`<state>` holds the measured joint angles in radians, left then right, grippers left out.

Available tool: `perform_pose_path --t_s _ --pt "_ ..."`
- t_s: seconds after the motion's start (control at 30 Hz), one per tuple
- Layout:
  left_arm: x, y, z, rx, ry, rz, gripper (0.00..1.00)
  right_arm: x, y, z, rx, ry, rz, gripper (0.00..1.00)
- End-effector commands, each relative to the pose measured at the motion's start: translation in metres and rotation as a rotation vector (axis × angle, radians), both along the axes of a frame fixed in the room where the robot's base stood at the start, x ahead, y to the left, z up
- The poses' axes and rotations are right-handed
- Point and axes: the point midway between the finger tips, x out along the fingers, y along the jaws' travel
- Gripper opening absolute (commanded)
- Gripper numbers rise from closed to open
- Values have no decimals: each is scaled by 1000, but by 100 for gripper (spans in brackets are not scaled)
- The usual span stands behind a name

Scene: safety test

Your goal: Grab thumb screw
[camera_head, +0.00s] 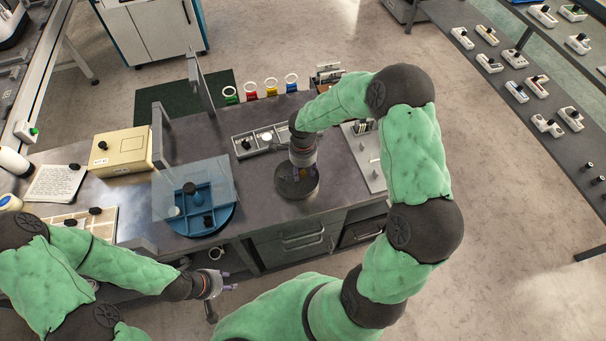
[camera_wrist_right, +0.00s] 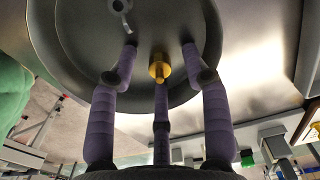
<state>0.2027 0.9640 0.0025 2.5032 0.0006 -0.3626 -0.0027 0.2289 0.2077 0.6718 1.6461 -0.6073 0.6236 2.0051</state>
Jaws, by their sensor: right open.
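A small golden thumb screw (camera_wrist_right: 159,68) stands out from the face of a round grey disc (camera_wrist_right: 120,65) in the right wrist view. My right gripper (camera_wrist_right: 159,58) is open, with its purple fingers spread around the screw, and I see no contact with it. In the head view, my right gripper (camera_head: 303,167) is over the dark round disc (camera_head: 297,190) on the bench, and the gripper mostly hides the screw. My left gripper (camera_head: 228,281) is in front of the bench, with its fingers apart and empty.
A blue round tray (camera_head: 228,215) with clear panels is left of the disc. A grey tray (camera_head: 243,151) lies behind it, and a white plate (camera_head: 366,158) is to the right. Bare bench lies between blue tray and disc.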

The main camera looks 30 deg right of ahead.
Motion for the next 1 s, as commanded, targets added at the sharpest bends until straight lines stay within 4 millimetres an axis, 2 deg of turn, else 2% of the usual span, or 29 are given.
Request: perform_pose_path --t_s 0.17,0.33,0.37,0.77,1.0 --pt "0 0 1 0 0 0 40 0 0 1 0 -1 0 48" --pt "0 0 1 0 0 0 40 0 0 1 0 -1 0 3" --pt "0 0 1 0 0 0 40 0 0 1 0 -1 0 0" --pt "0 0 2 0 0 0 40 0 0 3 0 -1 0 0" --pt "0 0 13 0 0 0 40 1 0 25 -1 -2 0 0"
